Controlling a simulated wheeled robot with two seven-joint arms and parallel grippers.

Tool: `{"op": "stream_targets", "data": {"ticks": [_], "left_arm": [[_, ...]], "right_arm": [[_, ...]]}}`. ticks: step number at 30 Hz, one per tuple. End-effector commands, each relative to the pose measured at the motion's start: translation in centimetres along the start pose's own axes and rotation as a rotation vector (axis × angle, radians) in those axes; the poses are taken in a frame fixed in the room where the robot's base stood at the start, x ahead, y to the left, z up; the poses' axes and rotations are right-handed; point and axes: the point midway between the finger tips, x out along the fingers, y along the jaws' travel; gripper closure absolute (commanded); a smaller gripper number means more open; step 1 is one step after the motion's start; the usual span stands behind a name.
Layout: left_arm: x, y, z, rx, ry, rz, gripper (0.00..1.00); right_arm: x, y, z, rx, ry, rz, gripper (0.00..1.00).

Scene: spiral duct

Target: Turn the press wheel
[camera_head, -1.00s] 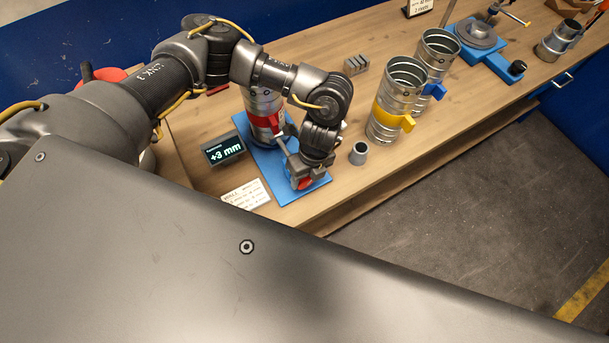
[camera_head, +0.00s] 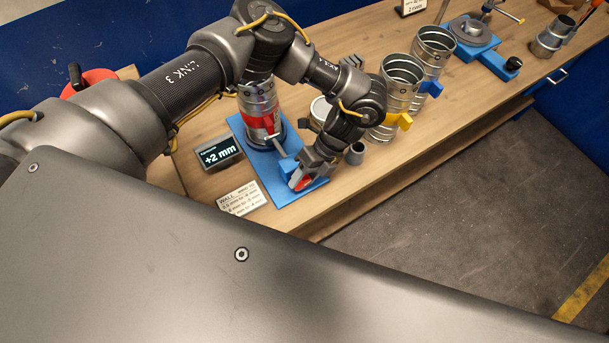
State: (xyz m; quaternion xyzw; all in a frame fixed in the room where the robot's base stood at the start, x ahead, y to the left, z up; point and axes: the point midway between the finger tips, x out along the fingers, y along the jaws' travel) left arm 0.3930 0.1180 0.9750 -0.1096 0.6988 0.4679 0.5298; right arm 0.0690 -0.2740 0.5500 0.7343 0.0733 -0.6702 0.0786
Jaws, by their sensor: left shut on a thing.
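The press stands on a blue base plate (camera_head: 286,192) near the front edge of the bench. Its red press wheel (camera_head: 304,183) is at the front end, mostly hidden by my left gripper. My left gripper (camera_head: 308,175) is shut on the wheel, with the arm reaching over from the left. A spiral duct (camera_head: 259,100) with a red band stands upright at the back of the plate. A display (camera_head: 220,154) left of the plate reads +2 mm. My right gripper is not in view.
A white card (camera_head: 242,197) with wall figures lies in front of the display. Ducts with a yellow tab (camera_head: 398,95) and a blue tab (camera_head: 432,55) stand to the right. A small grey cup (camera_head: 355,154) is close to my left wrist. Another blue fixture (camera_head: 475,42) stands farther right.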

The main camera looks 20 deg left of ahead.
Motion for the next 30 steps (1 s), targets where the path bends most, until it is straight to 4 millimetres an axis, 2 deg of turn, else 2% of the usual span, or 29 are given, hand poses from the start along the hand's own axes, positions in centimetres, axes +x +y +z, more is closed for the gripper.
{"op": "stream_targets", "data": {"ticks": [5,6,11,18,22,26,30], "left_arm": [[-0.2,0.0,0.0,0.002,0.000,-0.003,0.75],[-0.2,0.0,0.0,0.002,0.000,-0.003,0.50],[-0.1,0.0,0.0,0.001,0.000,-0.003,0.30],[-0.1,0.0,0.0,0.001,0.000,-0.002,0.30],[-0.7,-0.2,0.1,0.001,-0.002,-0.004,0.30],[-2.6,-0.3,0.1,0.001,-0.005,-0.006,0.30],[-5.4,-0.3,0.0,0.001,-0.006,-0.007,0.30]], "right_arm": [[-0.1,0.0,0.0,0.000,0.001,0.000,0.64],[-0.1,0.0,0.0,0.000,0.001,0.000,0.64],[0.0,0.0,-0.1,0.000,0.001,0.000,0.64],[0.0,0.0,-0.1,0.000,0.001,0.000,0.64],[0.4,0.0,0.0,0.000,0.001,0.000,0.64],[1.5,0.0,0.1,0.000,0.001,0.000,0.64],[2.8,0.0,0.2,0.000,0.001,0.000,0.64]]}}
